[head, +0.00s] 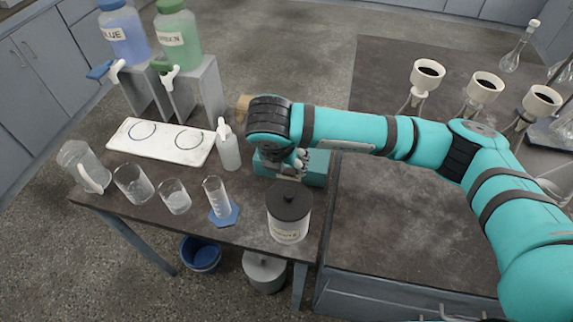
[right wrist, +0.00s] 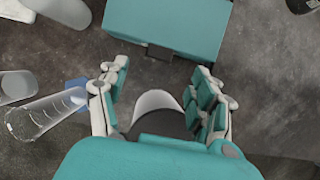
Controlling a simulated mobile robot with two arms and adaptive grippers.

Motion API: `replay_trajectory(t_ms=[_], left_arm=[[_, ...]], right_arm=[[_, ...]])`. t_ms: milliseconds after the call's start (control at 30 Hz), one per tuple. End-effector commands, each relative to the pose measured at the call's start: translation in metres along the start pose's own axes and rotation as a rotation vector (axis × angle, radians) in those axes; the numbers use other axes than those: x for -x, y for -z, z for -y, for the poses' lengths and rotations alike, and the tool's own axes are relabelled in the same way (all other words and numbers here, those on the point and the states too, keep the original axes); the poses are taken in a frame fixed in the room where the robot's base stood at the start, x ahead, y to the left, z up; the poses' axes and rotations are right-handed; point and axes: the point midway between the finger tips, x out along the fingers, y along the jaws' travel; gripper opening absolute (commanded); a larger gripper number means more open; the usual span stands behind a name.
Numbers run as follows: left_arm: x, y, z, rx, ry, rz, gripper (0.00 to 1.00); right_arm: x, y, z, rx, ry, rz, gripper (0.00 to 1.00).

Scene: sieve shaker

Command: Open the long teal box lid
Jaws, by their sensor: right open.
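The long teal box (head: 316,172) stands on the dark table in the head view, partly hidden behind my right gripper (head: 292,166). In the right wrist view the teal box (right wrist: 165,22) lies at the top; its lid looks flat and shut, with a small dark tab (right wrist: 160,52) on the edge facing me. My right gripper (right wrist: 160,92) is open, its fingers spread on either side and pointing toward the box, with nothing between the tips. The fingertips look just short of the box edge; their height over it is hard to tell. My left gripper is not in view.
A white jar with a dark lid (head: 289,212) stands close in front of the box. A graduated cylinder (head: 217,198), beakers (head: 174,196), a wash bottle (head: 228,150) and a white tray (head: 160,143) are to the left. Funnels (head: 485,87) stand at the right.

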Motion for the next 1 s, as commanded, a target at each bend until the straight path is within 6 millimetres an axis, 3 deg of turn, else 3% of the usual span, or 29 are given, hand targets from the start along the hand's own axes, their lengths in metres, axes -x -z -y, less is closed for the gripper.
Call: replay_trajectory(t_ms=[100,233,467,767,1000], left_arm=[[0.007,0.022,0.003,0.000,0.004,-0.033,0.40],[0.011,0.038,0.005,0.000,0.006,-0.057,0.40],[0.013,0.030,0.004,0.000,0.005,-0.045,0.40],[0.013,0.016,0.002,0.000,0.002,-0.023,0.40],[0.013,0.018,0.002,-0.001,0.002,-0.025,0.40]], right_arm=[[-0.024,0.000,0.001,0.001,0.004,-0.002,0.65],[-0.047,0.000,0.001,0.001,0.002,-0.001,0.65],[-0.069,0.000,0.000,0.002,-0.001,0.000,0.65],[-0.072,0.000,0.000,0.002,-0.001,0.000,0.65],[-0.072,0.000,0.000,0.002,-0.001,0.000,0.37]])
